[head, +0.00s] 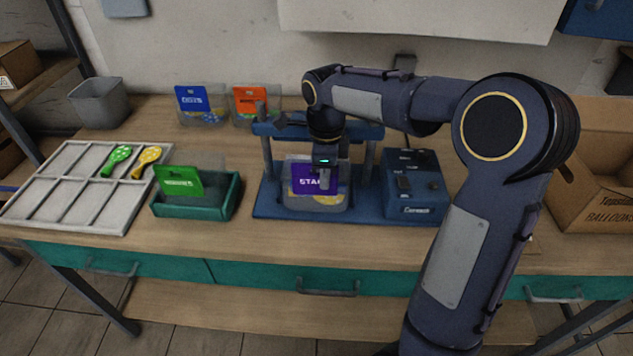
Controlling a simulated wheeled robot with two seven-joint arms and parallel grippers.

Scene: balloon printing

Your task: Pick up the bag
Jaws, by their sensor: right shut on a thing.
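A clear bag with a purple label (305,178) and yellowish contents stands at the front of the blue press (264,205). My right gripper (325,182) points down in front of the label and is shut on the bag's upper part; the fingers cover part of the printed word. The bag looks upright, and I cannot tell whether its bottom touches the press base. More clear bags, one with a blue label (191,100) and one with an orange label (250,98), stand at the back. A green-labelled bag (180,181) is in a green tray (195,209). My left gripper is not in view.
A white divided tray (98,213) holds a green and a yellow balloon (146,160) at left. A grey bin (100,103) stands behind it. A blue control box (413,205) is beside the press; a cardboard box (580,208) is at right. The table's front strip is clear.

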